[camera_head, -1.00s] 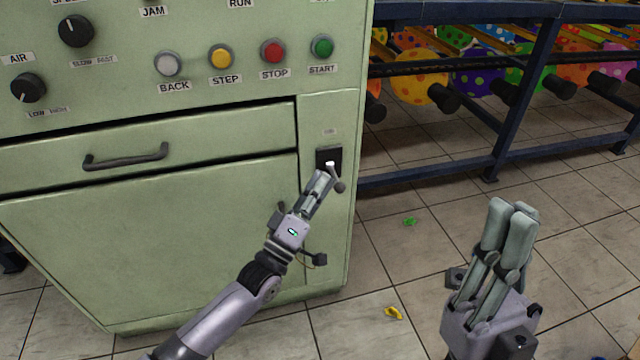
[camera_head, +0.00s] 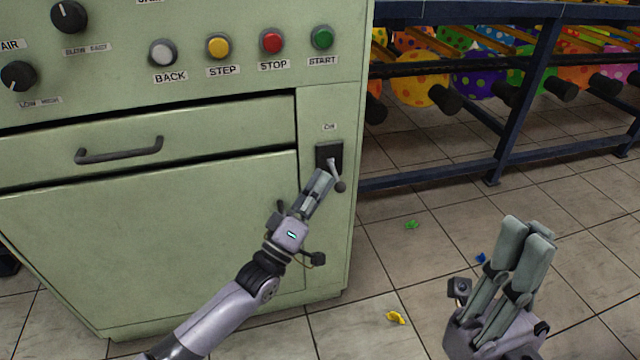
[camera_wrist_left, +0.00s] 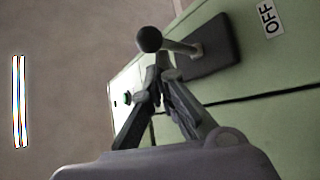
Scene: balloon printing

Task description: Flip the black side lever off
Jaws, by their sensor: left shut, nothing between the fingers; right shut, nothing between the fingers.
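The black side lever (camera_head: 340,186) sits on a dark plate (camera_head: 329,154) on the green machine's right front strip. Its metal shaft slants down from the plate to a black ball knob. In the left wrist view the knob (camera_wrist_left: 149,39) and shaft stand just beyond the fingertips, with an OFF label (camera_wrist_left: 269,18) beside the plate. My left gripper (camera_head: 324,176) is shut and empty, its tips close beside the lever; I cannot tell if they touch. My right gripper (camera_head: 527,232) is shut and empty, apart from the machine at the lower right.
The machine front carries a drawer handle (camera_head: 120,150), knobs and several push buttons, including green START (camera_head: 322,37). A dark blue rack (camera_head: 520,100) with colourful balloons stands at the back right. Small scraps, one yellow (camera_head: 396,317), lie on the otherwise clear tiles.

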